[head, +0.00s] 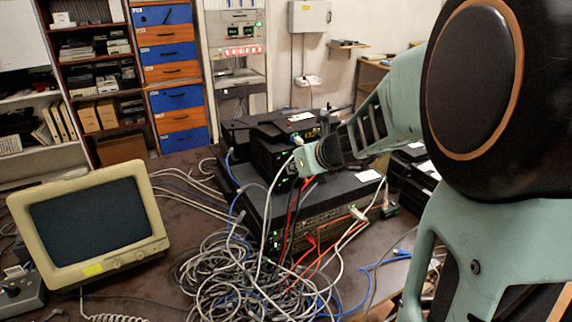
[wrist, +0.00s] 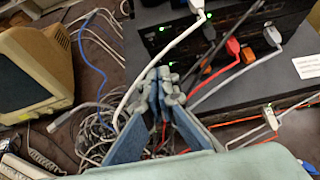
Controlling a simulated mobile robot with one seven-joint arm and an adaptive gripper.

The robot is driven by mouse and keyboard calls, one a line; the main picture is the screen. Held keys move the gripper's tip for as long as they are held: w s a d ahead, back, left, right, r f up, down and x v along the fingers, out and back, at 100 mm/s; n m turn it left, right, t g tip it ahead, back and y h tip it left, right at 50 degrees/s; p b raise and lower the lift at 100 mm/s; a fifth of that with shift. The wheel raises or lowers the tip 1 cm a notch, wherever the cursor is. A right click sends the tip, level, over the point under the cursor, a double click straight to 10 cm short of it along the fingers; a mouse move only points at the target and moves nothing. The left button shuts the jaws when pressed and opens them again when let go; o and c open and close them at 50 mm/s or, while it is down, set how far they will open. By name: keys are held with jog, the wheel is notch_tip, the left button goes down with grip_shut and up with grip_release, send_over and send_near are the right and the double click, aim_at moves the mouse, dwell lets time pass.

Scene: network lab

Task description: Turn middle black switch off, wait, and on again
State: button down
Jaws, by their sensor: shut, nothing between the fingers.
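Black switches are stacked on the table in the middle of the head view. A small upper box (head: 297,122) sits above another black box (head: 262,152), and both rest on a wide, dark unit (head: 345,190). I cannot tell for certain which one is the middle switch. In the wrist view a black front panel (wrist: 178,38) has green lights and white, red and orange plugs. My gripper (wrist: 166,88) is shut and empty, in front of the stack near the cables. In the head view my gripper (head: 306,160) partly covers the box fronts. No power button is clearly visible.
A heap of grey cables (head: 245,270) lies on the table before the stack. A beige monitor (head: 90,222) stands at left. A white cable (wrist: 150,70) runs close by my fingers, and red cables (wrist: 233,50) hang to the right. Shelves and drawers stand behind.

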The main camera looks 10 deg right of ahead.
jog(key=w+r+p+v, duration=0.1)
jog(key=p+v, duration=0.3)
jog(key=v, duration=0.3)
jog(key=shift+w+r, duration=0.1)
jog(key=shift+r, duration=0.05)
